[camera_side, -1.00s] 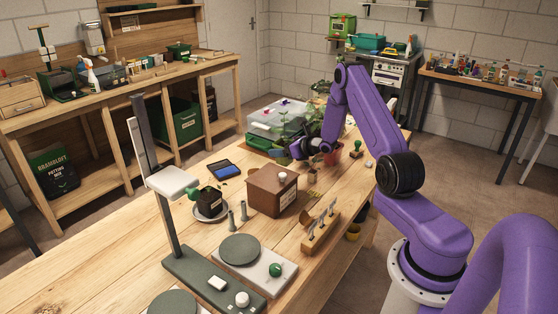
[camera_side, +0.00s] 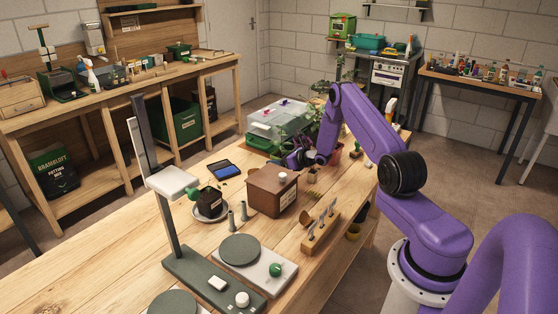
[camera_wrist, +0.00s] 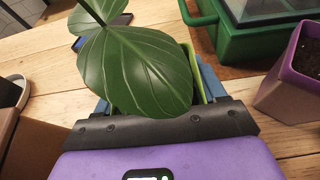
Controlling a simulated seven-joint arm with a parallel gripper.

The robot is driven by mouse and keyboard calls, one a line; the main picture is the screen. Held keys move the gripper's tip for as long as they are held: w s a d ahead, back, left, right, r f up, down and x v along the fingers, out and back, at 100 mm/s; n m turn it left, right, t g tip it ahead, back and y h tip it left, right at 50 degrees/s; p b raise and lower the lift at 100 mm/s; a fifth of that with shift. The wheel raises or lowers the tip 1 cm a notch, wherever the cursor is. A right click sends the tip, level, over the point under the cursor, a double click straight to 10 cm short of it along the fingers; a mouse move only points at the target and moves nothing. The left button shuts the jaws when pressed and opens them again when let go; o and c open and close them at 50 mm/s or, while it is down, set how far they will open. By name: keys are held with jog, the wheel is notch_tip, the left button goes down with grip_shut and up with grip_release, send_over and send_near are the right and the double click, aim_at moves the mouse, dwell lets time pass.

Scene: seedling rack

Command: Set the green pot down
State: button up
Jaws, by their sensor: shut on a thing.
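A large glossy green leaf (camera_wrist: 140,70) covers most of the pot and much of the space between the fingers. I cannot tell whether the pot's base touches the bench. In the side view my gripper and arm hide the pot.
The green tray with clear lid (camera_side: 279,122) stands behind my gripper; a purple pot (camera_wrist: 296,78) of soil is at right in the wrist view. A brown wooden box (camera_side: 271,192) stands nearer the side camera. A blue pad (camera_side: 225,169) lies left. Bare bench shows between them.

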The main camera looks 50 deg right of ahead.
jog(key=o, duration=1.1)
jog(key=shift+f, duration=0.1)
jog(key=shift+o, duration=0.2)
jog(key=shift+s+r, duration=0.35)
jog(key=shift+s, duration=0.15)
jog(key=v, duration=1.1)
